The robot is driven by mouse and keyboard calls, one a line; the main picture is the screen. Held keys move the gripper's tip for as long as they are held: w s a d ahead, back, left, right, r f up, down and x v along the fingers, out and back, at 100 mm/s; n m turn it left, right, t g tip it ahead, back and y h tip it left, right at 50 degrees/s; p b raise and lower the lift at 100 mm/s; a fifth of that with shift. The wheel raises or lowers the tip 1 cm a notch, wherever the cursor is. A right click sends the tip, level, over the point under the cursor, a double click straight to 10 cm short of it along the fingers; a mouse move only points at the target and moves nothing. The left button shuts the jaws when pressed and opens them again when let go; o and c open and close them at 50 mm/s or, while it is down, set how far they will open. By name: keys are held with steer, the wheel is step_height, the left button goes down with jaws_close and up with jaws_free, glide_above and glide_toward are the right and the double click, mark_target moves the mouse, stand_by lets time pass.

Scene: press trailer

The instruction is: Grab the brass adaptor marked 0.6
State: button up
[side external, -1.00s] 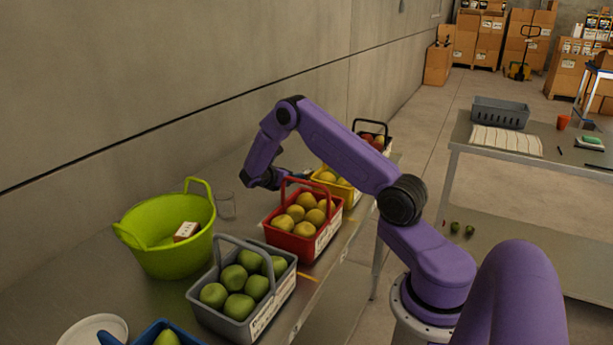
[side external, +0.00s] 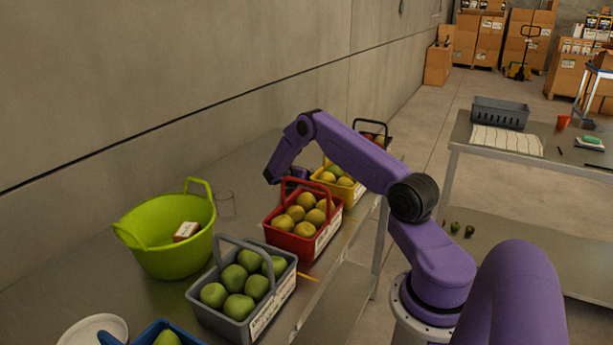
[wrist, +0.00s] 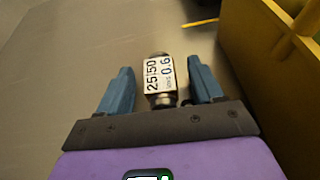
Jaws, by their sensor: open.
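The brass adaptor (wrist: 160,78) shows in the wrist view with a white label reading "25|50" and "0.6". It lies on the metal bench between the two blue fingertips of my gripper (wrist: 160,90). The gripper is open, with a gap visible on each side of the adaptor. In the side external view the adaptor and my fingertips are hidden behind the red basket (side external: 296,232) and its fruit.
A yellow basket (wrist: 280,75) stands close to the right finger in the wrist view. The red basket of fruit stands near my arm. Bench left of the adaptor is clear.

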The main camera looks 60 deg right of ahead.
steer(key=shift+c, duration=0.3)
steer(key=c, duration=1.1)
